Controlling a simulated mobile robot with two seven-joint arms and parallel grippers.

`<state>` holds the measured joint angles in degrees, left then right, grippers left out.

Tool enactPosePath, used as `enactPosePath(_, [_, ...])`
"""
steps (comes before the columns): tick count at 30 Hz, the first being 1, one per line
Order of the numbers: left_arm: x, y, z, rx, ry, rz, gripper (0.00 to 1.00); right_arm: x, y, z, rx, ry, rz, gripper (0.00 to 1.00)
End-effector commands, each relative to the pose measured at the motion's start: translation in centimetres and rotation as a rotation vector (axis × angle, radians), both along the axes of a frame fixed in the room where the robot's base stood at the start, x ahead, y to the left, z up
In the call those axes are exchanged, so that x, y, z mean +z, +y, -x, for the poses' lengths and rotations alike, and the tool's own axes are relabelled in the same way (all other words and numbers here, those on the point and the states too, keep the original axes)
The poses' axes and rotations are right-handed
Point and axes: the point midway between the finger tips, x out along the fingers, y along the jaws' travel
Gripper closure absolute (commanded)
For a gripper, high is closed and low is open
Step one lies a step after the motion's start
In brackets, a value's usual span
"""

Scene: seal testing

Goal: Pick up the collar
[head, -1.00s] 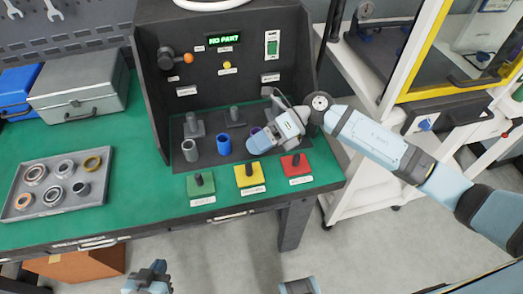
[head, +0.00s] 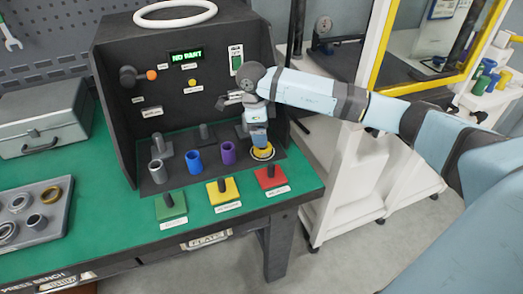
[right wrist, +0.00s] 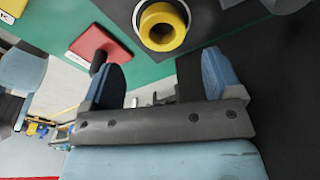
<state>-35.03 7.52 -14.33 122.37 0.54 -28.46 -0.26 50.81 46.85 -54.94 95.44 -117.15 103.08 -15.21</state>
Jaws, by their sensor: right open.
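A yellow collar (head: 262,150) stands at the right end of the press bench's dark deck, with a pale ring around its base. In the right wrist view the yellow collar (right wrist: 163,27) shows its open bore and lies beyond the fingertips. My right gripper (head: 258,141) points down just above it in the head view and partly hides it. In the right wrist view my right gripper (right wrist: 165,65) is open, with nothing between its fingers. A blue cylinder (head: 195,162), a purple cylinder (head: 228,152) and a grey cylinder (head: 158,171) stand to the left. My left gripper is out of view.
Green (head: 171,207), yellow (head: 223,192) and red (head: 271,178) pads with dark knobs line the front edge. A dark panel with a "NO PART" display (head: 185,57) rises behind. A parts tray (head: 55,228) and a grey case (head: 42,125) sit at left.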

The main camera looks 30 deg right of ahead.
Motion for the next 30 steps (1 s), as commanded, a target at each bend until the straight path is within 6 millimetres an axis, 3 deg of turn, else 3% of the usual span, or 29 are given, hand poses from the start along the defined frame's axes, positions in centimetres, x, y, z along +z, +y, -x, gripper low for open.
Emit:
enactPosePath(10, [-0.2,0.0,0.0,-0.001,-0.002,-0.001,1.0,-2.6,-0.2,0.0,0.0,0.0,-0.002,0.15])
enactPosePath(18, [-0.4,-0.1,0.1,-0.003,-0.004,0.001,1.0,-6.4,-0.6,0.0,0.0,0.0,-0.004,0.15])
enactPosePath(25, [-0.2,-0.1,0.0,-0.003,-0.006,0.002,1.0,-6.7,-0.7,0.0,0.001,-0.002,-0.002,0.15])
enactPosePath(26, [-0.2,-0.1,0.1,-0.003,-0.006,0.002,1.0,-6.7,-0.7,0.0,0.001,-0.001,-0.003,0.17])
enactPosePath(30, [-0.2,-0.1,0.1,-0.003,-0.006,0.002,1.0,-6.7,-0.7,0.0,0.001,-0.001,-0.003,0.5])
